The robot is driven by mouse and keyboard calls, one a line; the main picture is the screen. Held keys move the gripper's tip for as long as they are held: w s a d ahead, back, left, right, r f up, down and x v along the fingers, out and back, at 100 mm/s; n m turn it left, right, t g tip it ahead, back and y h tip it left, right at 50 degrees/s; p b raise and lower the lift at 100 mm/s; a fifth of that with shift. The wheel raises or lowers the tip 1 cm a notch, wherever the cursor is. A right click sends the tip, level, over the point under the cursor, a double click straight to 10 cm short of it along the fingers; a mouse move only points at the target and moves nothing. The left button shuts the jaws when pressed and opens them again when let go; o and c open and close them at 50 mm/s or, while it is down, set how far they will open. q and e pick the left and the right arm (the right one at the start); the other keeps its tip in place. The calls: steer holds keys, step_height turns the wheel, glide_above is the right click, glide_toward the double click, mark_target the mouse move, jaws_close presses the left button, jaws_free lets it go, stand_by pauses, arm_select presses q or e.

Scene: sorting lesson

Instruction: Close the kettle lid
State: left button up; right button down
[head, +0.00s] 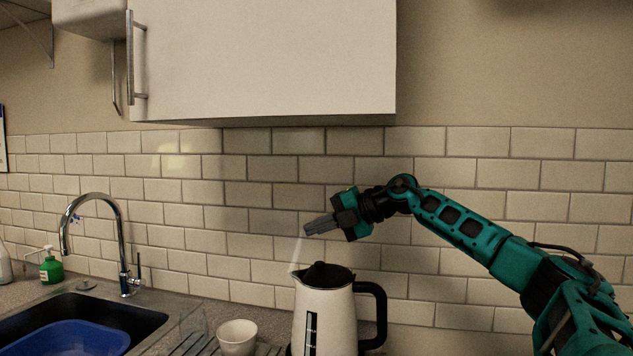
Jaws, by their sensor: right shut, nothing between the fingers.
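The kettle (340,314) stands upright on the counter at the bottom centre. It has a pale body, a black handle on the right and a dark level window in front. Its black lid (328,274) lies over the top opening and looks down, with a raised peak; whether it is fully latched I cannot tell. My right gripper (306,230) is shut and empty, above the kettle and slightly left of the lid, apart from it. A pale streak shows between the fingertips and the spout. My left gripper is out of view.
A white cup (237,337) stands left of the kettle, by a clear glass (193,326). A sink with a blue basin (75,339), a tap (122,245) and a green soap bottle (50,267) are further left. A white cabinet (262,60) hangs above.

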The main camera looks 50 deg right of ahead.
step_height(320, 180, up, 9)
steer(key=shift+a+f, duration=0.2)
steer(key=shift+a, duration=0.1)
stand_by(0.4)
steer(key=shift+s, duration=0.1)
